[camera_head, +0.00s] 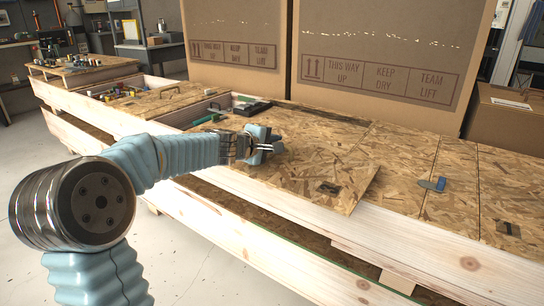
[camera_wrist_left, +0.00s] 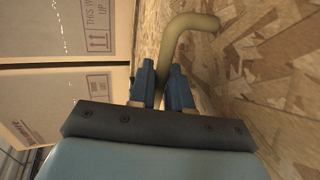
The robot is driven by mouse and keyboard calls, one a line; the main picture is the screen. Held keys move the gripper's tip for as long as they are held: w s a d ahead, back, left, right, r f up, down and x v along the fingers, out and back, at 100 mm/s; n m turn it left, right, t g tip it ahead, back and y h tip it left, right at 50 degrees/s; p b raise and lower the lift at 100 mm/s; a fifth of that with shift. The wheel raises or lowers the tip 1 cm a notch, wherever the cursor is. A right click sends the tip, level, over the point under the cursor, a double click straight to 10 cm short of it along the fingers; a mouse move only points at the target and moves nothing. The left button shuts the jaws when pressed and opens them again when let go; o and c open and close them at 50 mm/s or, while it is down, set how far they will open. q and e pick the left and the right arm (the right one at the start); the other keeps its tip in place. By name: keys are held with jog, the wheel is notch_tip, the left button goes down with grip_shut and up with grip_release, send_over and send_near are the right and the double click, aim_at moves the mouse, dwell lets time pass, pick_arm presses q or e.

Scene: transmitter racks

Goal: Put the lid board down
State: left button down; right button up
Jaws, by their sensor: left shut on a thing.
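The lid board (camera_head: 310,165) is a flat speckled wood-chip panel over the long wooden crate in the head view. It sits askew, with its front corner out past the crate's front edge. A small dark plate (camera_head: 328,187) is near that corner. My left gripper (camera_head: 272,147) is over the board's left part. In the left wrist view its blue fingers (camera_wrist_left: 163,88) are shut on a bent tan handle (camera_wrist_left: 188,24) that stands against the board's face. I cannot tell whether the board rests fully on the crate. My right gripper is not in view.
The crate's front rail (camera_head: 300,215) is pale wood. An open compartment (camera_head: 215,113) with small items is behind the left arm. Tall cardboard boxes (camera_head: 385,60) stand behind.

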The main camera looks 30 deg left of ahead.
pick_arm(q)
jog(key=shift+a+f+b, duration=0.15)
jog(key=shift+f+b, duration=0.2)
jog(key=shift+f, duration=0.6)
jog(key=shift+f, duration=0.1)
jog(key=c, duration=1.1)
grip_release()
